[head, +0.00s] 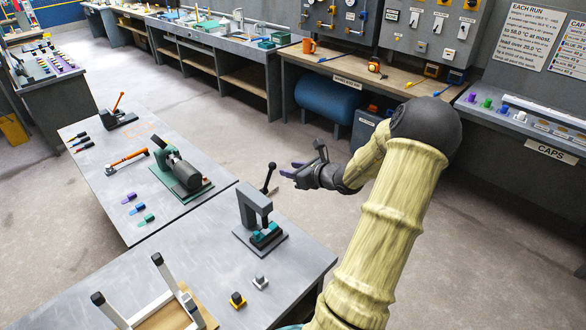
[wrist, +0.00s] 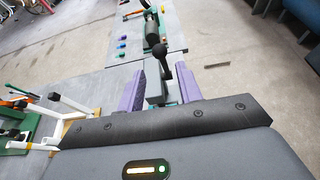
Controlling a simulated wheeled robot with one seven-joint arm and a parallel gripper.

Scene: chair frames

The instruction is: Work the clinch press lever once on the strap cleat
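The clinch press (head: 247,208) is a dark grey frame on a base plate on the near table. Its lever (head: 269,178) rises from the right side and ends in a black knob (head: 272,166). Teal parts (head: 267,234) sit low in the press; I cannot tell which is the strap cleat. My gripper (head: 293,169), with purple fingers, is just right of the lever at about knob height. In the wrist view, my gripper (wrist: 161,74) has its fingers spread, with the black knob (wrist: 167,50) showing in the gap between them. Contact with the lever is not visible.
A chair frame (head: 158,305) with white legs lies at the near left. A green-based machine (head: 182,172) is on the table behind. Open floor lies to the right.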

